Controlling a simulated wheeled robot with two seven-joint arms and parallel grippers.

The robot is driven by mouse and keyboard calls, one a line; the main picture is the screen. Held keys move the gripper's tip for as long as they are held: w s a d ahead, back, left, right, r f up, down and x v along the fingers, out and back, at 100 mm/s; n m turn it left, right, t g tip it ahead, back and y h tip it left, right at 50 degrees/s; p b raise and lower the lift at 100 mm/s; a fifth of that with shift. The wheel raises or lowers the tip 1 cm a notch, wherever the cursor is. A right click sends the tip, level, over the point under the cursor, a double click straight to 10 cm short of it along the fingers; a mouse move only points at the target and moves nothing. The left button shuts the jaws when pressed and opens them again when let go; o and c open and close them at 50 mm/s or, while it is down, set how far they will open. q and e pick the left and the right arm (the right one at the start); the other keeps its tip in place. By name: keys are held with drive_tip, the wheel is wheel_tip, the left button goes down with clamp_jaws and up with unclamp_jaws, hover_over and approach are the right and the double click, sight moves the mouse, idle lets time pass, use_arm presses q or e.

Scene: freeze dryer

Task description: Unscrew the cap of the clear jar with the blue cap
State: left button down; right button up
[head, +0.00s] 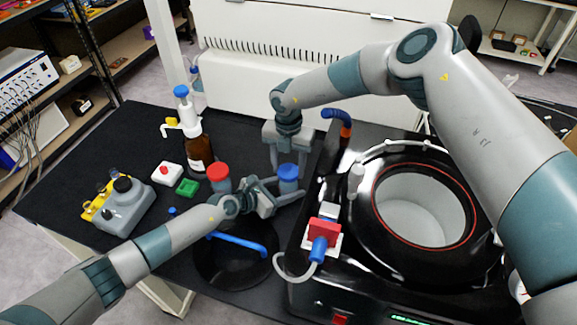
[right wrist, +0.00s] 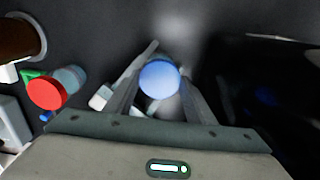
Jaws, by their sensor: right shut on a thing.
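The clear jar's blue cap (head: 289,172) shows near the middle of the black table, with the jar's body mostly hidden below it. My right gripper (head: 288,165) points down from above and is shut on the cap. In the right wrist view the blue cap (right wrist: 160,78) sits between the two fingers. My left gripper (head: 283,191) reaches in low from the left, with its fingers beside the jar's body. Whether they press on the jar is hidden.
A red-capped jar (head: 218,172) stands just left. A brown bottle (head: 198,150), a green block (head: 187,187) and a grey device (head: 123,205) are farther left. The black freeze dryer (head: 350,245) with an open round chamber is close on the right. A black round lid (head: 232,270) lies in front.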

drive_tip(key=shift+n, duration=1)
drive_tip(key=o, duration=1.2)
drive_tip(key=shift+r, duration=0.15)
drive_tip(key=shift+r, duration=2.15)
drive_tip(key=shift+r+m, duration=0.1)
drive_tip(key=shift+m, duration=0.2)
drive_tip(key=shift+c, duration=0.5)
